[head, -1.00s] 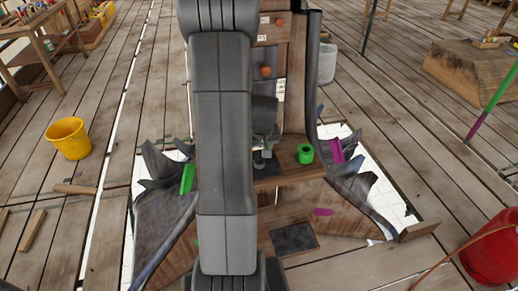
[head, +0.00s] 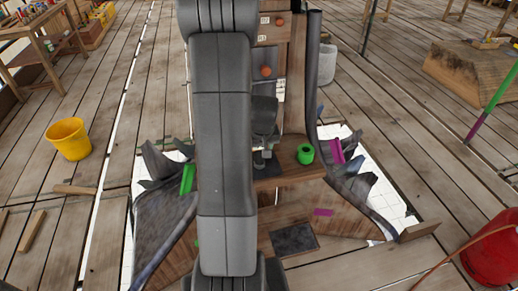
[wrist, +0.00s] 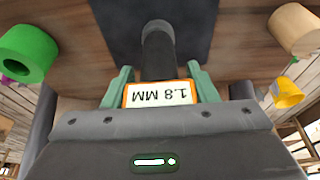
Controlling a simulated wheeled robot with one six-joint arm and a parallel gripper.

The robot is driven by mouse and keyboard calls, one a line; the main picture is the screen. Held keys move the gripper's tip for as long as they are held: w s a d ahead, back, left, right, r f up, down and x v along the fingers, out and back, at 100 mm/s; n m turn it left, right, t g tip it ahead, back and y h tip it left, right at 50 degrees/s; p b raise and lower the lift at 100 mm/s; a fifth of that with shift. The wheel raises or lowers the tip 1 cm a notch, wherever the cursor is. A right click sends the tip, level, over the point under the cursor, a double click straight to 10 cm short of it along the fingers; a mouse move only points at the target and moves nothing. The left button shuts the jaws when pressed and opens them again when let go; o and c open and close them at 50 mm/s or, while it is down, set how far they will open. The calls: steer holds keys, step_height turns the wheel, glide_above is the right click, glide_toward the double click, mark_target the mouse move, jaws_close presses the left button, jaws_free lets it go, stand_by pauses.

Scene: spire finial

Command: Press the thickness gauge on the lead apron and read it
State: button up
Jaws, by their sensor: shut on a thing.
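The thickness gauge (wrist: 160,94) has an orange-edged white display and a dark round probe. In the wrist view the display is upside down and reads 1.8 MM. My gripper (wrist: 158,80) is shut on the gauge, with a green finger on each side. The probe points at a dark grey square patch (wrist: 190,25) on the wood; its tip is over the patch, but I cannot tell how firmly it touches. In the head view my arm hides the gauge, and my gripper (head: 263,150) is above the small wooden ledge. Dark grey lead sheet (head: 160,215) flares around the base.
A green roll (head: 305,153) stands on the ledge right of my gripper. Another dark square (head: 294,240) lies on the lower wooden face. A yellow bucket (head: 69,139) stands left and a red container (head: 492,248) right.

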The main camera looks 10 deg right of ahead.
steer(key=shift+s, duration=0.1)
steer(key=shift+r+p, duration=1.55)
steer(key=shift+r, duration=1)
steer(key=shift+f, duration=0.2)
steer(key=shift+f+b, duration=2.2)
steer(key=o, duration=1.2)
steer(key=shift+c, duration=0.2)
